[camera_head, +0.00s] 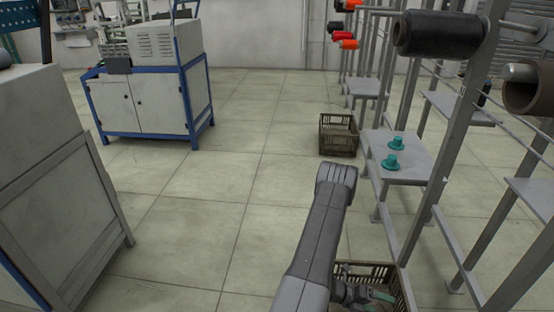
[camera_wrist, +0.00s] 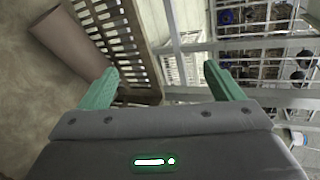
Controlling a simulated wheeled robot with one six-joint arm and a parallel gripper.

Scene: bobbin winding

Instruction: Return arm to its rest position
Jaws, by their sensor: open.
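My gripper (camera_wrist: 161,74) is open in the wrist view, with its two green fingers spread apart and nothing between them. In the head view, my gripper (camera_head: 372,294) is low at the bottom, in front of a dark slatted crate (camera_head: 405,290); a green finger shows there. My arm bends at the elbow in the middle of the head view and partly hides the crate. In the wrist view the slatted crate (camera_wrist: 140,70) lies beyond the fingers, and a brown cylinder (camera_wrist: 70,42) is at the upper left.
The metal rack (camera_head: 440,180) stands at the right with a dark bobbin (camera_head: 438,34) and a brown one (camera_head: 530,92). Teal pieces (camera_head: 391,161) sit on its low shelf (camera_head: 412,168). Another crate (camera_head: 338,136) is behind. A blue-framed machine (camera_head: 150,95) stands left. The middle floor is clear.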

